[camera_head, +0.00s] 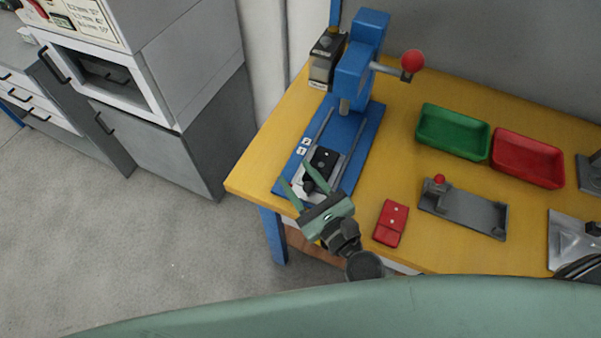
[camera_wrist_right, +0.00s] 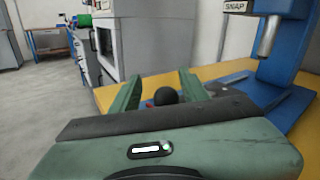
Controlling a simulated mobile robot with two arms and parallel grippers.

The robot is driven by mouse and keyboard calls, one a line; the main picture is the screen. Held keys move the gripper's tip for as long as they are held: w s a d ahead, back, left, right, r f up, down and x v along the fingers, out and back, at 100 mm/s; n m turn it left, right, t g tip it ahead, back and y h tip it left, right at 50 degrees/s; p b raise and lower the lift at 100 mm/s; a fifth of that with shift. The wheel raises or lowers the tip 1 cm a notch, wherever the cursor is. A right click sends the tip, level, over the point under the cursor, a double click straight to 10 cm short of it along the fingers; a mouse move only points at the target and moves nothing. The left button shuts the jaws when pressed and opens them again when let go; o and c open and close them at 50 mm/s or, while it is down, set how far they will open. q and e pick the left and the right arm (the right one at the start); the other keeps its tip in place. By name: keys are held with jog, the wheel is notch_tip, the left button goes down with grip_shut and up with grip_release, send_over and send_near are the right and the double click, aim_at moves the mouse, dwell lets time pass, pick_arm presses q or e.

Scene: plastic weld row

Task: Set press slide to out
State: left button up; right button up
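The blue press (camera_head: 362,62) stands at the back left of the yellow table, with a red-knobbed lever on its right. Its slide (camera_head: 310,186) is a grey plate with a black block, on rails at the front of the blue base (camera_head: 367,137). A black knob (camera_head: 309,184) sits at the slide's front; it also shows in the right wrist view (camera_wrist_right: 165,96). My right gripper (camera_head: 301,190) is open, its green fingers on either side of the knob; I cannot tell whether they touch it. My left gripper is not in view.
A green tray (camera_head: 453,131) and a red tray (camera_head: 528,158) lie at the back right. A red block (camera_head: 391,223) and a grey fixture (camera_head: 464,208) are right of my right gripper. A grey machine (camera_head: 158,50) stands left, beyond open floor.

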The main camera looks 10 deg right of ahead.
aim_at(309, 192)
jog(key=shift+d, duration=0.1)
jog(key=shift+s+d+f, duration=0.1)
jog(key=shift+s, duration=0.2)
jog(key=b+v, duration=0.3)
jog(key=v, duration=0.3)
jog(key=shift+s, duration=0.2)
jog(key=shift+s+d, duration=0.15)
jog(key=shift+s, duration=0.2)
